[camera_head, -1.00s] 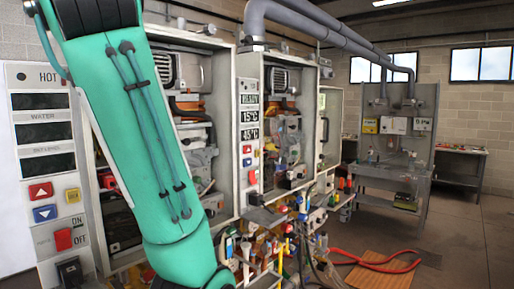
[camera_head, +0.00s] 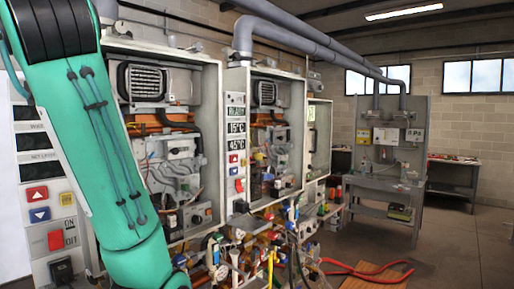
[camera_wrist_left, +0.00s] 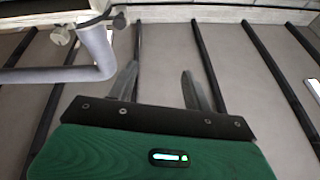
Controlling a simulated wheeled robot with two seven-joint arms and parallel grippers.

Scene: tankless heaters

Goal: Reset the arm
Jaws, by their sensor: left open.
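My left arm (camera_head: 110,150) comes in from the left in the head view, a green link reaching down in front of the heater panels. Its gripper is not in that view. In the left wrist view my left gripper (camera_wrist_left: 158,85) is open, its two grey fingers apart with nothing between them. Behind the fingers is a plain ceiling-like surface with dark beams (camera_wrist_left: 205,60) and a grey pipe (camera_wrist_left: 90,60) at the left. My right arm and gripper show in neither view.
Open heater cabinets (camera_head: 165,130) stand close behind my arm, with valves and hoses below. A control panel with red and blue buttons (camera_head: 40,205) is at the left. A grey workbench (camera_head: 385,185) stands at the back right. The floor (camera_head: 465,245) at the right is clear.

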